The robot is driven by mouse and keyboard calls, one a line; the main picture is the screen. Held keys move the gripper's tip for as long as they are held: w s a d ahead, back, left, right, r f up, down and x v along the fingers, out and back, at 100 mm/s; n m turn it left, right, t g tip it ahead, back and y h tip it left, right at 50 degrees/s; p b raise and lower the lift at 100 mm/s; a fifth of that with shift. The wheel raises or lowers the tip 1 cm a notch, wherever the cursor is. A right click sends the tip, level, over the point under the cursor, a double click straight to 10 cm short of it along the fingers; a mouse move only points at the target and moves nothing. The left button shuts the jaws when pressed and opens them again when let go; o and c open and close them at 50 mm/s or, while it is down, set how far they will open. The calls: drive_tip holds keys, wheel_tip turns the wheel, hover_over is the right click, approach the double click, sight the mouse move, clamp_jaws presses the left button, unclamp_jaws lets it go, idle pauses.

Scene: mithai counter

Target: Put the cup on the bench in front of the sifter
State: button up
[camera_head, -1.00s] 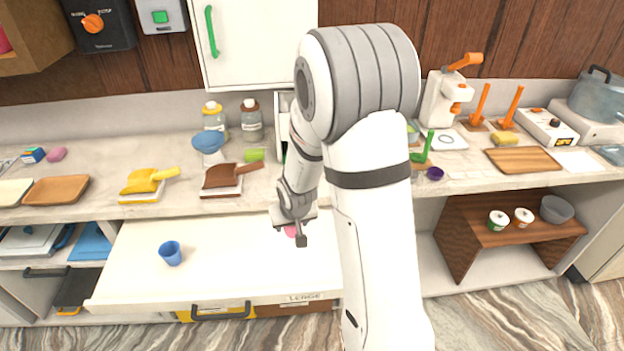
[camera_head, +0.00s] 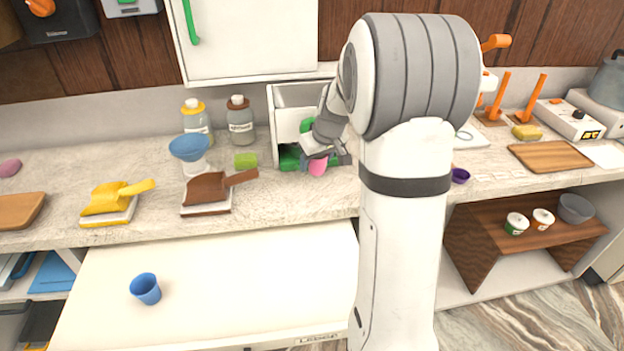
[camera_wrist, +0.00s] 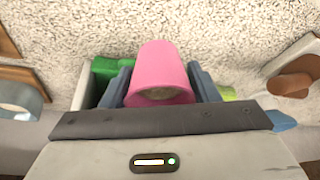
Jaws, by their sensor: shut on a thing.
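My gripper (camera_head: 318,160) is shut on a pink cup (camera_head: 317,167) and holds it over the speckled bench, in front of a white open-fronted box. In the wrist view the pink cup (camera_wrist: 160,66) sits between the two grey fingers (camera_wrist: 160,88). Whether its base touches the bench I cannot tell. A blue cup (camera_head: 146,289) stands on the white pulled-out surface below the bench. A blue-topped, funnel-like thing on a white body (camera_head: 190,150) stands on the bench to the left; I cannot tell whether it is the sifter.
Brown (camera_head: 207,194) and yellow (camera_head: 108,204) scoop-like things lie on the bench at left. A lime-green block (camera_head: 246,159) is left of the white box (camera_head: 298,97), with green things by the box. Two jars stand behind. The bench front between the brown scoop and my arm is clear.

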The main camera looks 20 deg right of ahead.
sight(313, 188)
drive_tip(key=f, duration=0.2)
drive_tip(key=shift+w+a+f, duration=0.1)
drive_tip(key=shift+a+f, duration=0.2)
drive_tip(key=shift+f, duration=1.55)
drive_tip(key=shift+f, duration=0.2)
drive_tip(key=o, duration=1)
drive_tip(key=shift+r, duration=0.1)
drive_tip(key=shift+r, duration=0.1)
